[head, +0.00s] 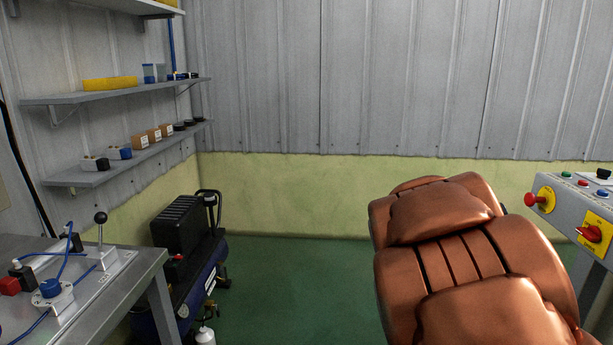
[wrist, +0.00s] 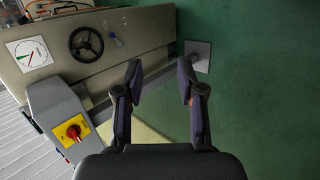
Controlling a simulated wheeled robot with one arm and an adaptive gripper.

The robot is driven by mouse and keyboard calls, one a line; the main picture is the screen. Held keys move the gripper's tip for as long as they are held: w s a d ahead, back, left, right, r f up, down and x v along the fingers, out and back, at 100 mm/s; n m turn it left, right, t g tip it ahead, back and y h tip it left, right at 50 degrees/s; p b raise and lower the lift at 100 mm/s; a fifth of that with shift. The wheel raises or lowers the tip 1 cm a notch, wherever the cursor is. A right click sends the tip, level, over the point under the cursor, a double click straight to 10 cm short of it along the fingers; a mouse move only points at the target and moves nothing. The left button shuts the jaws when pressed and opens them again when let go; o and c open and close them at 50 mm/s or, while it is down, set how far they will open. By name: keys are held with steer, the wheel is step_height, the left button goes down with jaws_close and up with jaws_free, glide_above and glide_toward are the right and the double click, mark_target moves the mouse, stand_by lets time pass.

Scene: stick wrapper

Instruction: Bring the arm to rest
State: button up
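My gripper (wrist: 160,85) shows in the wrist view with its two fingers spread apart and nothing between them. It is open, with the green floor (wrist: 250,90) and a grey metal bar (wrist: 150,82) showing beyond the fingers.
A metal workbench (head: 135,275) is at left, next to a compressor (head: 190,265). Shelves (head: 120,92) hang above. The wrist view shows a machine with a handwheel (wrist: 87,44).

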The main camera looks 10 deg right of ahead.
steer(key=s+a+f+n+t+y, duration=0.15)
steer(key=s+a+f+y, duration=0.3)
steer(key=a, duration=0.75)
steer(key=s+a+f+n+y, duration=0.3)
steer(key=s+a, duration=0.3)
steer(key=a, duration=0.6)
steer(key=s+p+v, duration=0.2)
steer(key=p+v, duration=0.8)
steer(key=s+r+p+v, duration=0.1)
steer(key=s+p+v, duration=0.1)
steer(key=p+v, duration=0.8)
steer(key=shift+s+a+r+t, duration=0.35)
steer(key=shift+s+a, duration=0.05)
steer(key=shift+s, duration=0.2)
steer(key=shift+d, duration=0.1)
